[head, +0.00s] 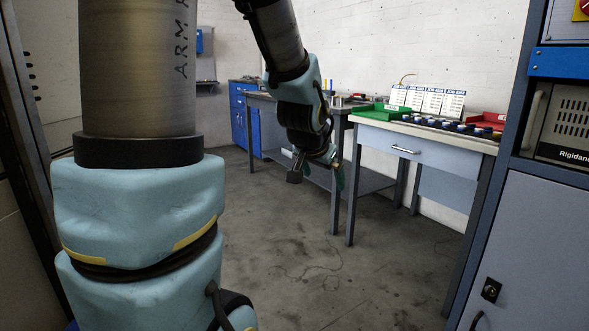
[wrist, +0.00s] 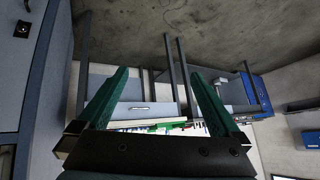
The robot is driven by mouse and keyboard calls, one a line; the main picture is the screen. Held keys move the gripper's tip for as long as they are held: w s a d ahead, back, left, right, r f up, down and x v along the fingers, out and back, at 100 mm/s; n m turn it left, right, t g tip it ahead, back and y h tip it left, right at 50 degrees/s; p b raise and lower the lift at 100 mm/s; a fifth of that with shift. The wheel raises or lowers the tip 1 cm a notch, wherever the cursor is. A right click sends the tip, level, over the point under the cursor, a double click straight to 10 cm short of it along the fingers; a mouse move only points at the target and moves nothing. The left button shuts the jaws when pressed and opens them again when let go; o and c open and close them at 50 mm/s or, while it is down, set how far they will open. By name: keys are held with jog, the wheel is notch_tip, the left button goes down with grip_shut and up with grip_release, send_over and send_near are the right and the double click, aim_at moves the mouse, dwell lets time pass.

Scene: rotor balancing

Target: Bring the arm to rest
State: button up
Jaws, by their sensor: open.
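My arm hangs in the middle of the head view, with my gripper (head: 318,170) at its lower end, above the floor and in front of the benches. In the wrist view the two green fingers of my gripper (wrist: 162,95) stand wide apart, with nothing between them. The gripper is open and empty. It touches nothing that I can see. In the head view the fingers are small and partly hidden by the wrist.
A light workbench (head: 425,131) stands at the right with a green tray (head: 379,113), a red tray (head: 489,120) and several dark-blue items. A grey cabinet (head: 535,245) is at the right edge. Blue drawers (head: 241,120) stand at the back. The middle floor (head: 300,262) is clear.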

jog(key=s+a+f+n+g+y, duration=0.3)
jog(key=s+a+f+n+g, duration=0.45)
jog(key=s+a, duration=0.65)
notch_tip(320, 180, up, 22)
jog(key=m+t+p, duration=0.1)
jog(key=p, duration=2.2)
jog(key=shift+w+d+t+p, duration=0.35)
jog(key=shift+w+d+p, duration=0.05)
jog(key=shift+r+m, duration=0.1)
jog(key=shift+m, duration=0.15)
